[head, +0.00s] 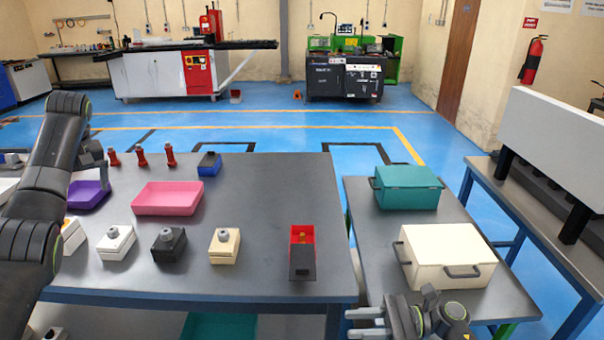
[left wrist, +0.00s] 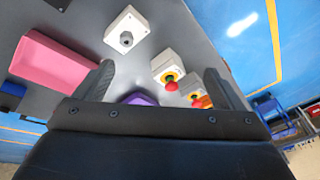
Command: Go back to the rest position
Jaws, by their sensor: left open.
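My left arm reaches in from the left in the head view. Its gripper (head: 97,165) shows as a dark shape near the purple tray (head: 90,195), partly hidden by the arm. In the left wrist view the two fingers of the left gripper (left wrist: 160,88) stand wide apart with nothing held between them. The purple tray (left wrist: 138,98) shows beyond them, partly covered by the gripper body. My right gripper (head: 366,323) is low in the head view, in front of the right-hand table, with its fingers apart and empty.
The grey table (head: 265,200) holds a pink tray (head: 168,198), several button boxes such as the white one (head: 116,242), and a red bin (head: 302,250). Teal (head: 407,187) and cream (head: 447,257) cases stand on the right-hand table. The table's back right is clear.

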